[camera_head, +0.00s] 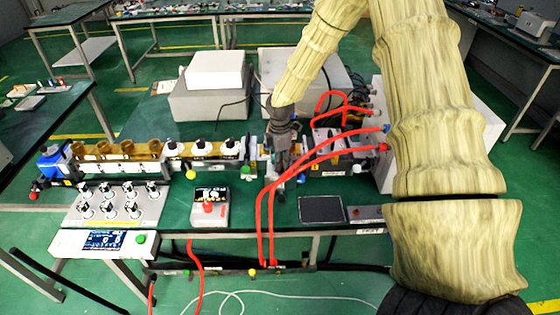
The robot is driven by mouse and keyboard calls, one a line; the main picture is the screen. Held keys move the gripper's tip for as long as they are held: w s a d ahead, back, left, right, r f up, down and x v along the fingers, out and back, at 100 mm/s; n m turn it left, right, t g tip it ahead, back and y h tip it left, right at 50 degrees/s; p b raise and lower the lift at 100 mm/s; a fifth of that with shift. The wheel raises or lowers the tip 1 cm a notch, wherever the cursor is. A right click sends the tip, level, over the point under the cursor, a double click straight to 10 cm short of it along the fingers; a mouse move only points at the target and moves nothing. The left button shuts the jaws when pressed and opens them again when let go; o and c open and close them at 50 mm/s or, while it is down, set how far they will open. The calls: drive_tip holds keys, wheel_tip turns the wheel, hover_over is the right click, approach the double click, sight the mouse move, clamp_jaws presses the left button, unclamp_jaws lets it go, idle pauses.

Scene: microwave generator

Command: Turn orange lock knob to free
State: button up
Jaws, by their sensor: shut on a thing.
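My gripper (283,158) reaches down over the middle of the long apparatus on the green bench. Its dark grey fingers are closed on a small part there. That part is hidden by the fingers; from its place I take it to be the orange lock knob, but I see no clear orange surface of it. How far the knob is turned cannot be seen. The waveguide line (205,151) runs left of my gripper, with brown and white sections.
Red hoses (262,215) loop close to the right of my gripper and hang over the front edge. A small meter box (209,214) and a dark flat panel (322,210) lie in front. Grey boxes (209,101) stand behind.

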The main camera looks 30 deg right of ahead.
drive_tip(key=shift+w, duration=0.1)
drive_tip(key=o, duration=1)
drive_tip(key=shift+d, duration=0.1)
drive_tip(key=shift+r, duration=0.1)
wheel_tip(320, 180, up, 12)
drive_tip(key=shift+f, duration=0.1)
